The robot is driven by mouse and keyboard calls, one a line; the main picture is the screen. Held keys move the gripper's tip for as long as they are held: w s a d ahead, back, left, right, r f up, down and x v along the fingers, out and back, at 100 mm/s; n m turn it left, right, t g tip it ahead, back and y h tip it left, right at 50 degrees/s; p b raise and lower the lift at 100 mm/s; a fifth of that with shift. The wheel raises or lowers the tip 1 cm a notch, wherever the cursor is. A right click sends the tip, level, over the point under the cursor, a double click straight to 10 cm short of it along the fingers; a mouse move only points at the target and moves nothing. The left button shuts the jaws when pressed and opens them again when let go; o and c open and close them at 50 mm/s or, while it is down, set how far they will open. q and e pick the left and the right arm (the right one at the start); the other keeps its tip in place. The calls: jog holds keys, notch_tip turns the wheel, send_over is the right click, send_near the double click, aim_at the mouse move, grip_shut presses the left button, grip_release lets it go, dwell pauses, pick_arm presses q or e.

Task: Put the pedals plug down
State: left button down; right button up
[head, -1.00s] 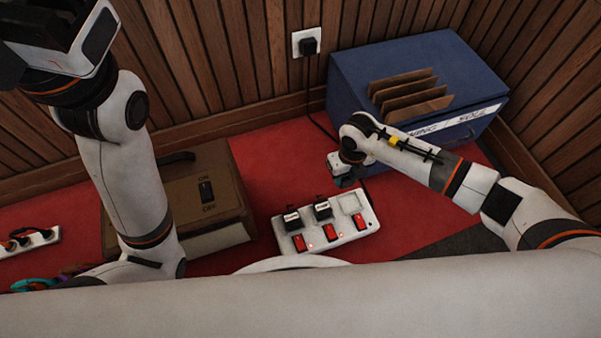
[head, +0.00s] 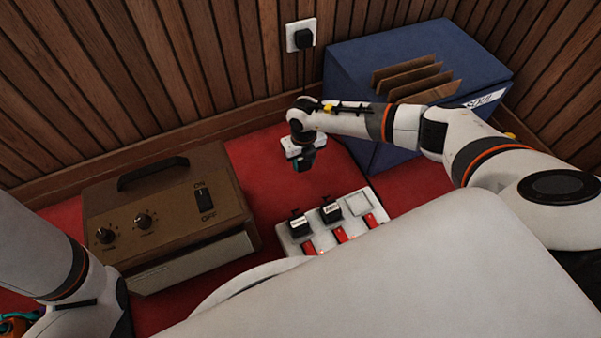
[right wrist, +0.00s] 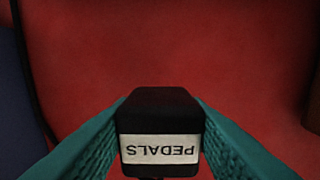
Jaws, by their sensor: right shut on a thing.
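My right gripper (head: 303,162) is shut on the black pedals plug, with the teal fingers on its two sides. In the right wrist view the plug (right wrist: 160,110) carries a white label reading "PEDALS", upside down in that picture. The gripper points down and holds the plug above the red floor covering (head: 265,150), behind the power strip. The plug's underside and its height above the floor are hard to tell. My left gripper is out of view; only part of its arm shows at the left.
A white power strip (head: 291,248) holds two black labelled plugs; its right socket is empty. A brown amplifier box (head: 150,190) stands left, a blue box (head: 350,75) with cardboard dividers behind right. A wall outlet (head: 314,27) holds a black plug. Red floor around the gripper is clear.

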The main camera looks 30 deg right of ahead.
aim_at(303, 169)
notch_tip(303, 169, down, 5)
jog(key=b, duration=0.3)
jog(key=shift+r, duration=0.25)
jog(key=shift+f, duration=0.2)
jog(key=o, duration=0.8)
